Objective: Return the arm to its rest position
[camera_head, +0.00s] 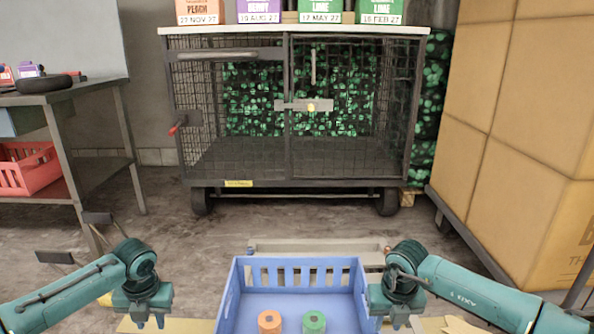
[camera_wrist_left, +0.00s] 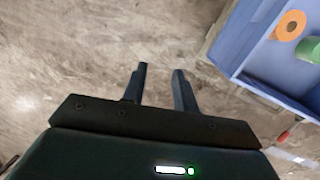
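My left gripper (camera_head: 150,322) is at the lower left of the head view, pointing down beside the blue crate. In the left wrist view its two fingers (camera_wrist_left: 160,85) are apart, with only bare floor between them. My right gripper (camera_head: 392,322) is at the lower right of the head view, at the right side of the crate. Its fingertips are small and low in the picture, so its opening and any contact with the crate are unclear. Both arms are bent in front of me.
The blue crate (camera_head: 240,292) holds an orange roll (camera_head: 269,321) and a green roll (camera_head: 314,321). A wire cage cart (camera_head: 290,32) with several cartons on top stands ahead. A metal table (camera_head: 90,88) is at left, with a red basket (camera_head: 28,172) below. Stacked boxes (camera_head: 520,130) stand right.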

